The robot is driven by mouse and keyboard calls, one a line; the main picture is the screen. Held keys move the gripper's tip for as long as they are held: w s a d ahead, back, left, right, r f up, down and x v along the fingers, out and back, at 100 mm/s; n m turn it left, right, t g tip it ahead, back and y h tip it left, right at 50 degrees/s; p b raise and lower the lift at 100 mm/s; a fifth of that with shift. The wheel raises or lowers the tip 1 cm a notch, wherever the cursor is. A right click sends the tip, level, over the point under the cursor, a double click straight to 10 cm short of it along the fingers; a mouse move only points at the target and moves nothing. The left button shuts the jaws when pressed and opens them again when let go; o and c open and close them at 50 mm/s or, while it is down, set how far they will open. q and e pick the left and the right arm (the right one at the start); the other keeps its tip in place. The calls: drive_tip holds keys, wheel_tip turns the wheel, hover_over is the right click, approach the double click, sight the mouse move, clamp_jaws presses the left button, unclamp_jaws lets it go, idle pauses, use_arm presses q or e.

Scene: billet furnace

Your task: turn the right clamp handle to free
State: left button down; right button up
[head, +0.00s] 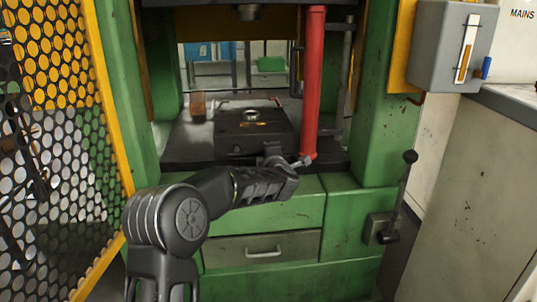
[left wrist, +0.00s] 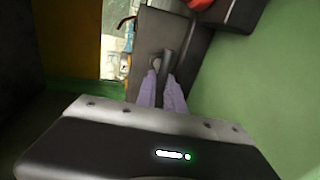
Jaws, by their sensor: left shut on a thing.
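My left gripper (head: 303,162) reaches in from the lower left to the front right of the press bed, close to the foot of the red post. In the left wrist view its two pale fingers (left wrist: 162,92) are close together on a dark bar, the clamp handle (left wrist: 168,62), which lies against a dark plate. In the head view my gripper and wrist hide most of this handle, so its exact angle cannot be told. A dark die block (head: 235,138) sits on the black bed (head: 185,150) behind the gripper. My right gripper is not in view.
The red post (head: 315,80) stands right by the gripper. Green press columns (head: 382,110) flank the bed. A yellow mesh guard (head: 100,110) is at left, and a lever (head: 402,195) with a black knob at lower right. A brown block (head: 198,104) stands at the bed's back left.

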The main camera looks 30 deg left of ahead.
use_arm(q)
drive_tip(key=shift+w+d+f, duration=0.1)
drive_tip(key=shift+d, duration=0.1)
drive_tip(key=c, duration=1.5)
unclamp_jaws()
drive_tip(key=shift+o, duration=0.2)
drive_tip(key=shift+s+d+r, duration=0.25)
drive_tip(key=shift+s, duration=0.15)
drive_tip(key=p+v, duration=0.1)
drive_tip(key=v, duration=0.5)
drive_tip(key=shift+p, duration=0.35)
drive_tip(key=shift+s+d, duration=0.25)
drive_tip(key=shift+s, duration=0.05)
